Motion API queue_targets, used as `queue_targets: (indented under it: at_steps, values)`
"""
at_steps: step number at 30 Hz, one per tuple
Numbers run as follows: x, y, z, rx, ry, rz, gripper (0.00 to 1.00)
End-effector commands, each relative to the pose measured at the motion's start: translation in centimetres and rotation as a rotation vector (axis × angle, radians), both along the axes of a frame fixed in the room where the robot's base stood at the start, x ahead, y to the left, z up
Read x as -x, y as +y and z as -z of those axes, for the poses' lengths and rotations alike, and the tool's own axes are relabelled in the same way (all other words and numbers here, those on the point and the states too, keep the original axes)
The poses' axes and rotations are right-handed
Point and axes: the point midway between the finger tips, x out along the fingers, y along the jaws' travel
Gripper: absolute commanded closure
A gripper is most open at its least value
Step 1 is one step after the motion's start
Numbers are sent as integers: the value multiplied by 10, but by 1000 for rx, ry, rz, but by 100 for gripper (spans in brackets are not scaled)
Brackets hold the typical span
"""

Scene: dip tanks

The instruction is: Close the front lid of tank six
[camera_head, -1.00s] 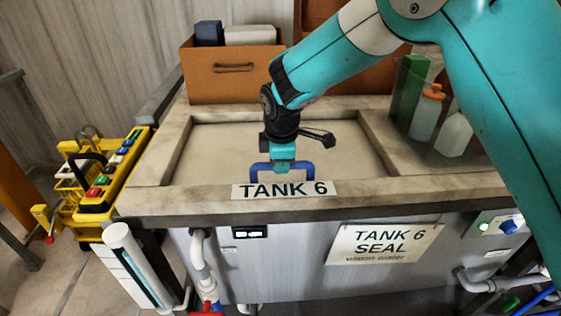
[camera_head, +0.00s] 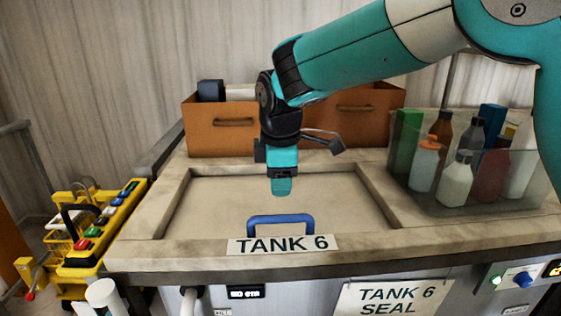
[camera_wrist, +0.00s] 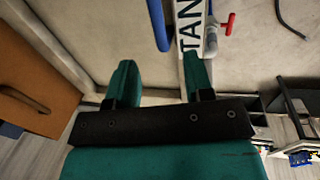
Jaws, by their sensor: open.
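The front lid (camera_head: 215,205) of tank six lies flat in the recess of the stone-coloured tank top (camera_head: 400,238). Its blue handle (camera_head: 280,219) stands near the front edge, just behind the TANK 6 label (camera_head: 283,244). My gripper (camera_head: 281,190) points down above the lid and appears above and behind the handle, apart from it. In the wrist view my gripper (camera_wrist: 161,72) has two green fingers spread with nothing between them. The handle (camera_wrist: 158,25) and the label (camera_wrist: 190,30) show beyond the fingertips.
Brown drawer boxes (camera_head: 233,137) stand behind the lid. A clear bin (camera_head: 480,205) of bottles stands at the right. A yellow cart (camera_head: 100,228) is at the left. A TANK 6 SEAL sign (camera_head: 390,298) hangs on the tank's front.

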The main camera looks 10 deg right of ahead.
Motion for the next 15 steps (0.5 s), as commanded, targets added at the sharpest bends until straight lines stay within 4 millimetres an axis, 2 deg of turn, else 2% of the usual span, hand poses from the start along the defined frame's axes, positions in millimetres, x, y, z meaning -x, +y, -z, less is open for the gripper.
queue_targets:
  at_steps: [3, 6, 10, 15]
  values:
    - [5, 1, -25, -3, -4, -2, 53]
    - [8, 1, -42, -2, -2, 0, 53]
    - [11, 1, -54, -1, 0, -2, 53]
    - [12, 0, -59, 0, 2, -1, 53]
